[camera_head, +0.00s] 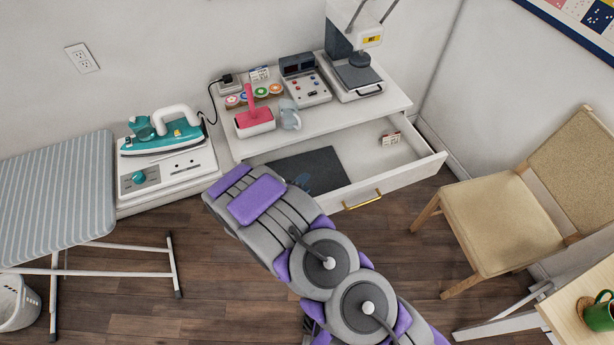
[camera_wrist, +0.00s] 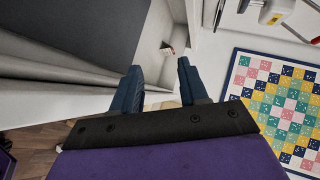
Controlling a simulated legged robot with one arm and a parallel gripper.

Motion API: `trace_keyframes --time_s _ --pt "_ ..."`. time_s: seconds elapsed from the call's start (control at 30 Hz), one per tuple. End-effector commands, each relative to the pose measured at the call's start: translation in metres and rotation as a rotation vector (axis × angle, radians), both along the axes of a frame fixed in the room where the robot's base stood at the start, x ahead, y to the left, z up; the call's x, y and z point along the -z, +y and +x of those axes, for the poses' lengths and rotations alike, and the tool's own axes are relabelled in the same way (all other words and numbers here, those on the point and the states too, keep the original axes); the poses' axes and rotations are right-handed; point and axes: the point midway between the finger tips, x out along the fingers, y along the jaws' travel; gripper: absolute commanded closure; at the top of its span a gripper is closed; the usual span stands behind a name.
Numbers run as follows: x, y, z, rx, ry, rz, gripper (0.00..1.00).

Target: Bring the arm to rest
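My arm, grey and purple, reaches from the lower right of the head view toward the white cabinet (camera_head: 390,112).
The drawer's front has a gold handle (camera_head: 362,200). A teal iron (camera_head: 162,138) and ironing board (camera_head: 50,195) are left. A chair (camera_head: 490,235) stands right. Wooden floor (camera_head: 200,270) lies open below.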

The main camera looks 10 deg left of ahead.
Motion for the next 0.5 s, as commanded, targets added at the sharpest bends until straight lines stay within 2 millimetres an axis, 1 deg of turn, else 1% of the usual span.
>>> trace_keyframes --time_s 0.1,0.33,0.47,0.5 --pt "0.000 0.004 -0.003 0.000 0.001 -0.003 0.56" --pt "0.000 0.004 -0.003 -0.001 0.004 -0.003 0.56" --pt "-0.007 0.004 0.003 -0.017 0.046 0.010 0.56" --pt "-0.012 0.004 0.007 -0.028 0.068 0.015 0.56"
